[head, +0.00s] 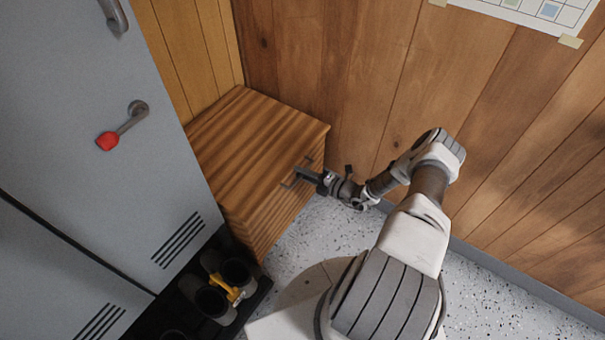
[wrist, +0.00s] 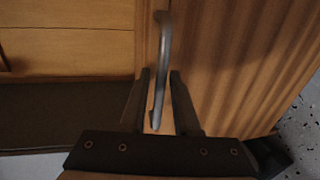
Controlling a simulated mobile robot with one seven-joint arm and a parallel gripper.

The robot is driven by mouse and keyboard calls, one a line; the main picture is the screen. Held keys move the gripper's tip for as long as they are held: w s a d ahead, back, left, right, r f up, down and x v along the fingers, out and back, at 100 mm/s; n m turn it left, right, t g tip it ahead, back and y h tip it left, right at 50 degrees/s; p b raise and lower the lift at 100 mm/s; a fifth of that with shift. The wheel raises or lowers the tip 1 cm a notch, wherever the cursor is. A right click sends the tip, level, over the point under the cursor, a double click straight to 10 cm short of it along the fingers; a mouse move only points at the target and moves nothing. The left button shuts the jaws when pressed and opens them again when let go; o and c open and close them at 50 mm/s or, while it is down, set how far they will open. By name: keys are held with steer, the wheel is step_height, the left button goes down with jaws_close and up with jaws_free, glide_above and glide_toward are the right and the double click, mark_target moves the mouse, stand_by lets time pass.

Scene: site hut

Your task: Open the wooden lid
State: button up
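The wooden box stands in the corner, and its striped-grain wooden lid (head: 240,130) looks shut in the head view. A grey metal bar handle (wrist: 162,62) runs up the middle of the wrist view, at the box's edge. My gripper (head: 297,177) is at the box's right-hand side in the head view, by the handle. In the wrist view, the two dark fingers of my gripper (wrist: 160,78) are apart, one on each side of the handle, with gaps showing. The handle is partly hidden by the gripper in the head view.
A grey locker (head: 80,120) with a red-tagged handle (head: 108,141) stands close on the left. Dark boots and a yellow item (head: 228,288) lie on a black tray (head: 262,290) in front of it. Plank walls close the back and right.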

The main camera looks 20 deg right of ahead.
jaws_close()
stand_by(1.1)
